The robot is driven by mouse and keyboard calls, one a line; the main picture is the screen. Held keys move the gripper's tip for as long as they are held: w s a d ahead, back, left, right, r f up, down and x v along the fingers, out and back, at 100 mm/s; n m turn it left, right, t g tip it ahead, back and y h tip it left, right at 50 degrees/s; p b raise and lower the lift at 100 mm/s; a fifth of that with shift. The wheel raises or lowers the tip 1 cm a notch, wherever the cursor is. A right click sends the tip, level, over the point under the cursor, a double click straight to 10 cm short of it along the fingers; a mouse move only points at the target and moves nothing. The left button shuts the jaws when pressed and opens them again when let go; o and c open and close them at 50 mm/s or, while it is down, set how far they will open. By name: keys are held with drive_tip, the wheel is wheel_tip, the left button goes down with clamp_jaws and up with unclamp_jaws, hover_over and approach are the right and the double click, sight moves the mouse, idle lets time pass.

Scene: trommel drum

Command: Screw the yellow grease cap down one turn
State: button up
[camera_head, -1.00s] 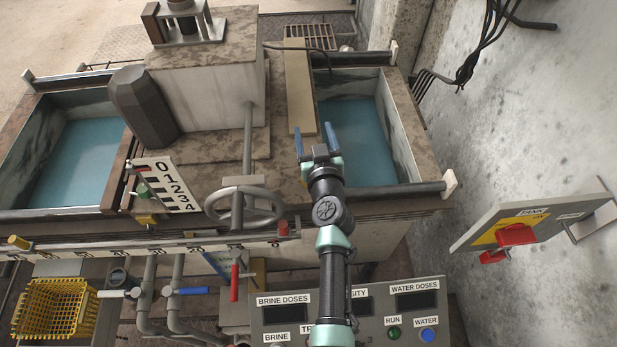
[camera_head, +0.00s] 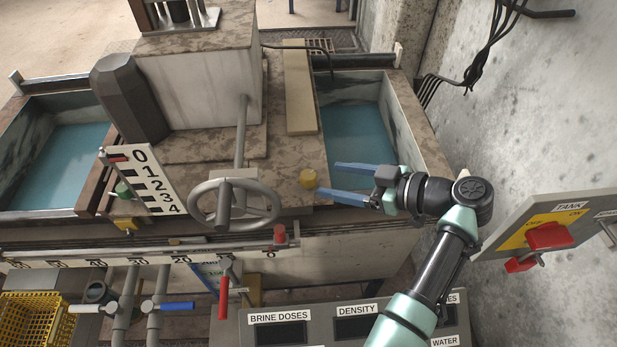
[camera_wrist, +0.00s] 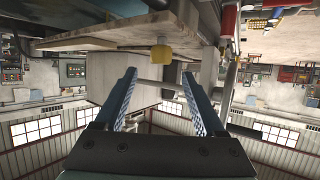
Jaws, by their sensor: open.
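The yellow grease cap (camera_head: 309,179) stands on the brown, stained top of the machine, right of the grey handwheel. My gripper (camera_head: 327,180) is open and empty, with its two blue fingers pointing left toward the cap. The fingertips are just to the right of the cap and look apart from it; the exact gap in depth cannot be told. In the wrist view the cap (camera_wrist: 161,50) shows beyond the fingertips, roughly centred between them and higher in the picture. My gripper (camera_wrist: 160,72) shows its fingers spread wide there.
The grey handwheel (camera_head: 234,203) stands left of the cap. A red knob (camera_head: 280,234) on the scale beam is below it. A water tank (camera_head: 355,135) lies behind my gripper. The panel with a red TANK switch (camera_head: 549,237) is at the right, near my arm.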

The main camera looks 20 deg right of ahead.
sight(311, 176)
drive_tip(key=b+x, duration=0.1)
drive_tip(key=x, duration=0.6)
drive_tip(key=shift+w+a, duration=0.1)
drive_tip(key=shift+w, duration=0.05)
clamp_jaws()
